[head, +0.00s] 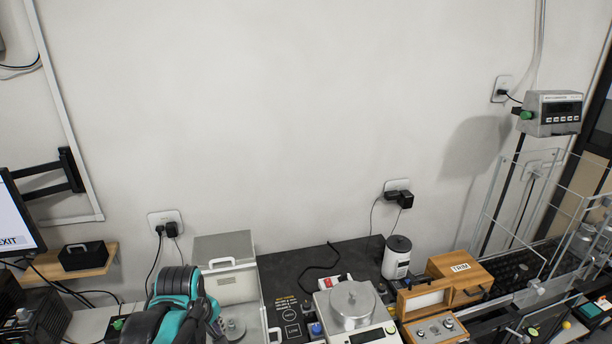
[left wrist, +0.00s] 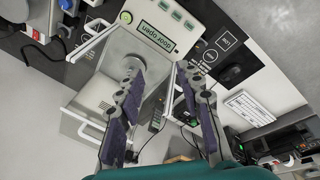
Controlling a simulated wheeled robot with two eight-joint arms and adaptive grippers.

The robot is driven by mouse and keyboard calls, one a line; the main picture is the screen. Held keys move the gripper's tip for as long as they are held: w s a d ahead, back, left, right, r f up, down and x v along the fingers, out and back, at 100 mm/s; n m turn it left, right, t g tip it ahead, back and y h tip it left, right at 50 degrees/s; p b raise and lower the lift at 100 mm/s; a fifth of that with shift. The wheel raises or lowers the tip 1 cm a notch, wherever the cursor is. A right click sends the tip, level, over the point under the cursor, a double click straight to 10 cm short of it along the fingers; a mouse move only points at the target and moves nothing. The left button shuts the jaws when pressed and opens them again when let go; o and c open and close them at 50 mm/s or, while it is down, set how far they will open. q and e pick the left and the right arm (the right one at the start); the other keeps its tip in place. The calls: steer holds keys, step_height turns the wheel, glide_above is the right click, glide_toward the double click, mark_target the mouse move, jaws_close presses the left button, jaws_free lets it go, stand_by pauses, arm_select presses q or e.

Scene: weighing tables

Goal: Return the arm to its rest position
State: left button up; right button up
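My left arm (head: 180,305), teal and black, shows at the bottom left of the head view, in front of a grey box-like instrument (head: 225,262). I cannot make out its fingertips there. In the left wrist view my left gripper (left wrist: 158,75) has its two dark fingers spread apart, with nothing between them. Beyond the fingers is an instrument whose green display (left wrist: 155,37) reads "door open", with a round pan beside the left finger. My right gripper is in neither view.
A balance with a steel pan (head: 352,302), a white canister (head: 397,257) and wooden boxes (head: 460,276) stand to the right of my arm. A clear-walled frame (head: 497,215) is farther right. A monitor (head: 18,218) is at far left.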

arm_select(q)
steer(key=s+d+f+m+t+b, duration=0.3)
steer(key=s+f+m+b, duration=0.6)
steer(key=m, duration=0.3)
steer(key=shift+s+d+f+t+b, duration=0.25)
steer(key=shift+d+f+t+b, duration=0.15)
steer(key=shift+f+t, duration=0.45)
